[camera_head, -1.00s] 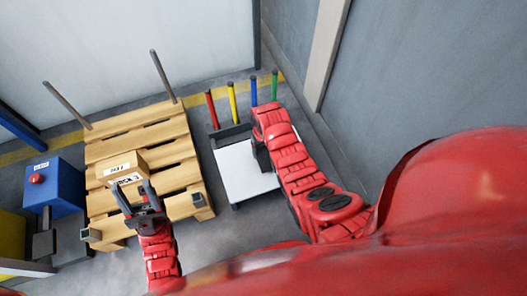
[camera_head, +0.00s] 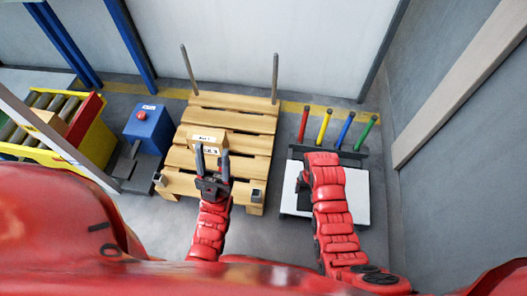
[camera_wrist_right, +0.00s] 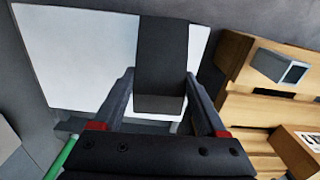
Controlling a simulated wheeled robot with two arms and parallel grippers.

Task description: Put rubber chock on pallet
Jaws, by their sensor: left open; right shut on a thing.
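The black rubber chock (camera_wrist_right: 162,62) is a dark block between the fingers of my right gripper (camera_wrist_right: 163,98) in the right wrist view. That gripper is shut on it, above the white table top (camera_wrist_right: 75,60). In the head view my right arm largely hides the gripper and chock over the white table (camera_head: 355,200). The wooden pallet (camera_head: 243,125) stands left of the table and shows at the right of the wrist view (camera_wrist_right: 262,108). My left gripper (camera_head: 212,155) is open at the pallet's near side, in front of a labelled cardboard box (camera_head: 207,135) on it.
Red, yellow, blue and green posts (camera_head: 324,125) stand behind the table. Two metal stakes rise from the pallet's back. A blue box with a red button (camera_head: 147,120) and a yellow-sided roller conveyor (camera_head: 85,143) stand left. A grey wall is right.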

